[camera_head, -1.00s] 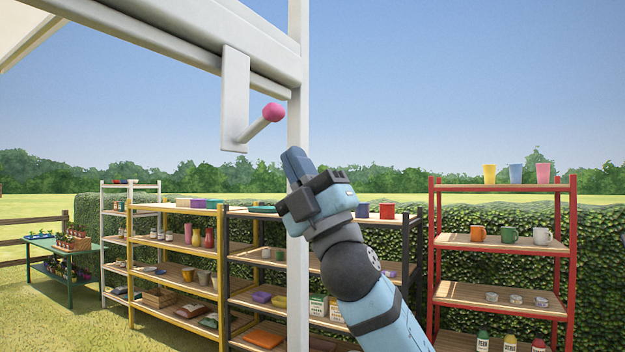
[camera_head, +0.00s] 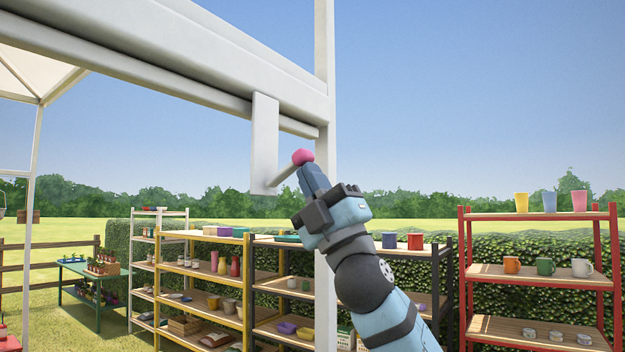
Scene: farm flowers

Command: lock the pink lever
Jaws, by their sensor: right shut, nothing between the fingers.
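The pink lever shows as a pink ball knob (camera_head: 302,157) on a short white rod. The rod joins a white plate (camera_head: 264,140) that hangs from a white overhead beam. My right gripper (camera_head: 312,176) is shut and empty. Its fingertips point up and are right under the pink knob, overlapping its lower edge in the picture; they look to be touching it, though depth is hard to tell. The gripper partly covers the rod's near end. My left gripper is out of view.
A white post (camera_head: 325,95) rises just behind my right gripper. The white beam (camera_head: 180,55) runs across the upper left. A yellow shelf (camera_head: 200,270), a dark shelf and a red shelf (camera_head: 535,215) with mugs stand farther back. Open sky lies to the right of the post.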

